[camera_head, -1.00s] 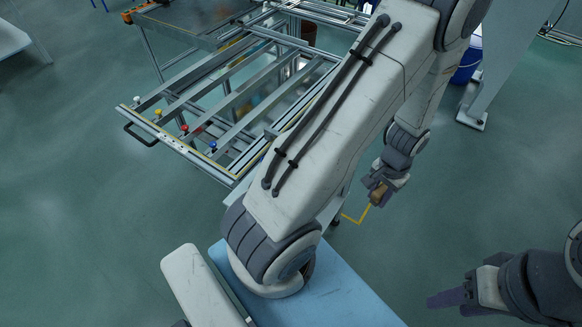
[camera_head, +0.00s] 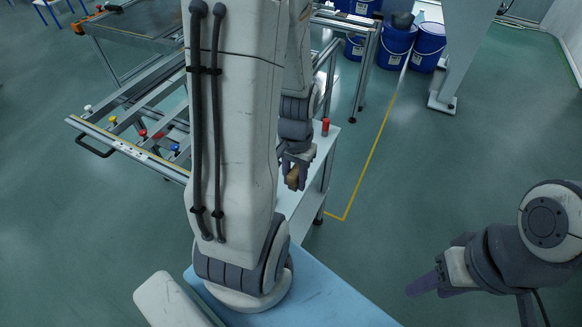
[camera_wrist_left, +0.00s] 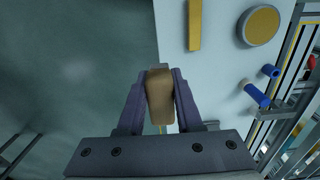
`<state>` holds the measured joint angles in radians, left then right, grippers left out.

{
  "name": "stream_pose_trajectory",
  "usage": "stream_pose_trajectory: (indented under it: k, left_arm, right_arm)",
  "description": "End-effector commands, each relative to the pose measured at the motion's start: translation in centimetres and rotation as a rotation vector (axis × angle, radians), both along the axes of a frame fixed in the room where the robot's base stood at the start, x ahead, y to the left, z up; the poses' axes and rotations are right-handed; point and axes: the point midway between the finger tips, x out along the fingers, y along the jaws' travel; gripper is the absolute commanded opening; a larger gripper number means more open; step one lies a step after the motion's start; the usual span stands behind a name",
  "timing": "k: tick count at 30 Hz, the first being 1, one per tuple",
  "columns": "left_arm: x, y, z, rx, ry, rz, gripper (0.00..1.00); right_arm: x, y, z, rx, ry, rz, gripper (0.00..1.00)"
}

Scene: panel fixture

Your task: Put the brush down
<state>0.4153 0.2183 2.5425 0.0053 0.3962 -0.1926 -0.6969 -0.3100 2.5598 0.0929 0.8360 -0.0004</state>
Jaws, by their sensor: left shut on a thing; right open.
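The brush (camera_head: 292,180) shows as a short brown-tan block held by my left gripper (camera_head: 296,172) in the head view. In the left wrist view the brush (camera_wrist_left: 160,95) sits between the two fingers of my left gripper (camera_wrist_left: 160,98), which are shut on it. The gripper is at the edge of a white table (camera_wrist_left: 215,80), with the brush's visible end partly over the table and partly over the floor. The rest of the brush is hidden. My right gripper (camera_head: 424,285) is open and empty, over bare floor at the lower right.
On the white table lie a yellow bar (camera_wrist_left: 194,24), a yellow disc (camera_wrist_left: 261,25) and a blue cylinder (camera_wrist_left: 256,95). A red cylinder (camera_head: 325,127) stands at its far end. A metal frame (camera_head: 120,145) is at left. Blue buckets (camera_head: 395,45) stand behind.

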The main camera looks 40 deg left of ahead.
Motion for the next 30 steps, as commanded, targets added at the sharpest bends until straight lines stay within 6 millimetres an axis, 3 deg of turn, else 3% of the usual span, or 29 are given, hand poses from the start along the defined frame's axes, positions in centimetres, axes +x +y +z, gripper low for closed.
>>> stream_pose_trajectory:
  k: [1, 6, 9, 18, 23, 30]
  left_arm:
    - [0.0, 0.1, 0.8, -0.004, 0.008, 0.001, 0.00]
    - [0.2, 0.6, 0.1, -0.003, 0.009, 0.001, 0.00]
    - [2.0, 2.4, -2.4, 0.000, 0.001, 0.004, 0.00]
    - [6.2, 6.6, -5.8, 0.000, 0.000, 0.000, 0.00]
    - [6.9, 7.3, -6.5, 0.001, -0.001, -0.001, 0.00]
    - [6.9, 7.3, -9.8, 0.000, 0.002, -0.001, 0.00]
  right_arm:
    - [0.0, 0.0, 2.1, 0.000, 0.000, 0.000, 0.50]
    - [0.0, 0.0, 5.3, 0.000, 0.000, 0.000, 0.50]
    - [0.0, 0.0, 4.1, 0.000, 0.000, 0.000, 0.50]
    - [0.0, 0.0, 4.2, 0.000, 0.000, 0.000, 0.50]
    - [0.0, 0.0, 4.2, 0.000, 0.000, 0.000, 0.50]
    - [0.0, 0.0, 4.1, 0.000, 0.000, 0.000, 0.50]
